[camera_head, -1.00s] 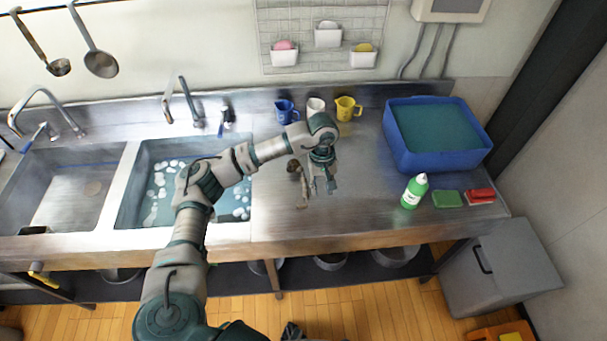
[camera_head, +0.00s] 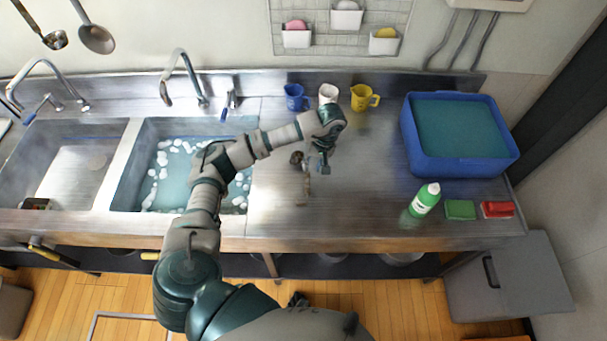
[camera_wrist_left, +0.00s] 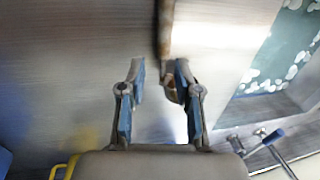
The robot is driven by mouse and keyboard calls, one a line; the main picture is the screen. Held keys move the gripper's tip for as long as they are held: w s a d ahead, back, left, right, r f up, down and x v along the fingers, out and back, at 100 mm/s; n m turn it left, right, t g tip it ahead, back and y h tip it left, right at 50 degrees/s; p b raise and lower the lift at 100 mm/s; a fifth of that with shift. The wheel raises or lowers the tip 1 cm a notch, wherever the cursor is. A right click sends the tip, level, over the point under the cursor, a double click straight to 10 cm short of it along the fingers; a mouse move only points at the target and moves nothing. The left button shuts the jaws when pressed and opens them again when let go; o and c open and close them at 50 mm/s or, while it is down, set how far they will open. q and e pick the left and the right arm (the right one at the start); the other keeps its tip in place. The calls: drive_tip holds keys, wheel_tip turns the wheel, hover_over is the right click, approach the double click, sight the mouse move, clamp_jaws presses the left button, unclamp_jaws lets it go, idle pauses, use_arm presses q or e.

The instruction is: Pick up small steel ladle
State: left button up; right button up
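A small ladle (camera_head: 305,185) lies on the steel counter right of the sink, its dark bowl towards the back and its thin brownish handle towards the front edge. My left gripper (camera_head: 324,168) is just right of it. In the left wrist view my left gripper (camera_wrist_left: 160,72) is open, its two fingers apart. There the ladle handle (camera_wrist_left: 165,28) comes down from the top, and its bowl end lies beside the right-hand finger, partly hidden by it. I cannot tell whether they touch. My right gripper is not in view.
Blue (camera_head: 295,97), white (camera_head: 328,93) and yellow (camera_head: 364,98) mugs stand behind the gripper. A blue tub (camera_head: 462,165), green bottle (camera_head: 425,199), green sponge (camera_head: 460,210) and red item (camera_head: 497,210) are at the right. A sink with foamy water (camera_head: 180,205) is left.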

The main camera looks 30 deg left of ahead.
sight(308, 174)
use_arm(q)
drive_tip(key=shift+s+a+f, duration=0.15)
drive_tip(key=shift+s+f, duration=0.1)
drive_tip(key=shift+f, duration=0.3)
drive_tip(key=f, duration=0.2)
drive_tip(key=a+f, duration=0.1)
drive_tip(key=f, duration=0.2)
drive_tip(key=shift+s+a+p, duration=0.15)
drive_tip(key=shift+s+p, duration=0.05)
drive_tip(key=shift+p, duration=0.15)
clamp_jaws()
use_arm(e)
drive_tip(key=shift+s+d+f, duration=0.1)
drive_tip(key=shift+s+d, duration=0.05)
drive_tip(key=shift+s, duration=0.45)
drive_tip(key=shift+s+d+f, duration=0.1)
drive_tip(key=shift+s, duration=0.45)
